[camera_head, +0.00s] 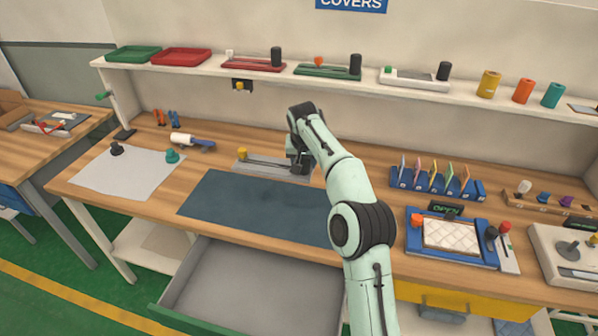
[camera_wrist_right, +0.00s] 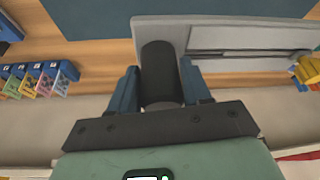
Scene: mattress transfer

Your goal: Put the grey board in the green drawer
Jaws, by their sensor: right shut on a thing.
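The grey board (camera_head: 262,166) lies at the back of the wooden bench, behind the dark blue mat. It has a yellow knob on its left and a black upright cylinder at its right end. My right gripper (camera_head: 299,160) is over that right end. In the right wrist view its two blue fingers are shut around the black cylinder (camera_wrist_right: 160,75) of the board (camera_wrist_right: 250,38). I cannot tell whether the board is lifted off the bench. The green drawer (camera_head: 175,318) is pulled open below the bench front, and its visible grey inside is empty. My left gripper is not in view.
The dark blue mat (camera_head: 255,207) lies clear between the board and the drawer. A white sheet (camera_head: 125,172) is at the left. A blue card rack (camera_head: 435,184) and a blue tray with a quilted pad (camera_head: 450,235) stand right of my arm. A shelf (camera_head: 420,95) runs above.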

